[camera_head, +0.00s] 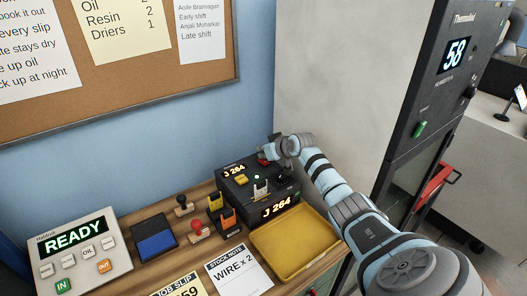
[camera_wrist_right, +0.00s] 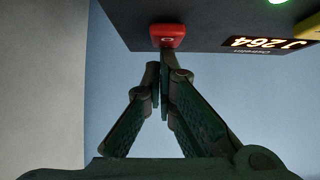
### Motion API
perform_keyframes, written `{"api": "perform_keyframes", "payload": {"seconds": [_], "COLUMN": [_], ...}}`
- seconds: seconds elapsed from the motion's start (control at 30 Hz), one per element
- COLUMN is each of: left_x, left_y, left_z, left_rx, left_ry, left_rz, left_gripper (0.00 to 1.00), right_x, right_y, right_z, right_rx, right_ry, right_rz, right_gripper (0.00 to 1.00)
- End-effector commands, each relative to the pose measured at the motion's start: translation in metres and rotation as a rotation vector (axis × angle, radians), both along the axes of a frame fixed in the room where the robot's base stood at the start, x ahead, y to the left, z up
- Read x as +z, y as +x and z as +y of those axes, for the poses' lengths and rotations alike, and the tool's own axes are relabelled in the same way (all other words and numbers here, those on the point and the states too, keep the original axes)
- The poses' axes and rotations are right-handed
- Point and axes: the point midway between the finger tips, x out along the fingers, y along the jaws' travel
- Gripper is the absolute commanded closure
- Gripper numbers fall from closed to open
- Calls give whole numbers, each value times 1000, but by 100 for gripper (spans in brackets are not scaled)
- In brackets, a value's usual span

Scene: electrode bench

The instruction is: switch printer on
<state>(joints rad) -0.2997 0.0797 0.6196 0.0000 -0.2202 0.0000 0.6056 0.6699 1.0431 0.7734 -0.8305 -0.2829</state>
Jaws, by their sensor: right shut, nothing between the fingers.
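The printer (camera_head: 245,193) is a black box at the back of the wooden bench, with lit displays reading J 264, a lit green lamp (camera_head: 257,177) and a yellow button (camera_head: 241,180). A red switch (camera_wrist_right: 167,35) with a light ring mark sits at its edge in the wrist view. My right gripper (camera_wrist_right: 163,68) is shut and empty, with one fingertip at the lower edge of the red switch; I cannot tell whether it presses. In the head view my right gripper (camera_head: 268,154) is at the printer's back right corner. My left gripper is not in view.
Stamps (camera_head: 199,230), a blue pad (camera_head: 155,242) and a READY panel (camera_head: 107,262) stand to the left. A grey wall and a dark cabinet (camera_head: 425,90) bound the right.

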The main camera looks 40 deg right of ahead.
Motion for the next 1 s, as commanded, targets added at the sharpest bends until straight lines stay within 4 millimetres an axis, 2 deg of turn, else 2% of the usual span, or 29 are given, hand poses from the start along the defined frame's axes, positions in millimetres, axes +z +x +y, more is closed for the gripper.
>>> {"api": "perform_keyframes", "payload": {"seconds": [0.2, 0.33, 0.43, 0.53, 0.67, 0.73, 0.9, 1.0], "left_x": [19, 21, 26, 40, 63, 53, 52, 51], "left_y": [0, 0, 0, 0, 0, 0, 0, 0], "left_z": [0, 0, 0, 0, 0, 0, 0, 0], "left_rx": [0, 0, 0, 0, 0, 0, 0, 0], "left_ry": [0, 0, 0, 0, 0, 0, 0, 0], "left_rz": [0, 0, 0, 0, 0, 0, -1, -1], "left_gripper": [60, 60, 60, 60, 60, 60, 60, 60], "right_x": [-2, -4, 2, 19, 51, 61, 99, 113], "right_y": [-15, -19, -18, -15, -10, -23, -54, -64], "right_z": [0, 1, 1, 1, 2, 2, 5, 5], "right_rx": [-1, -1, -1, -2, -1, 4, 0, -3], "right_ry": [2, 3, 2, 0, -3, -12, -12, -8], "right_rz": [19, 21, 20, 15, 6, 4, 5, 4], "right_gripper": [100, 100, 100, 100, 100, 100, 100, 100]}}
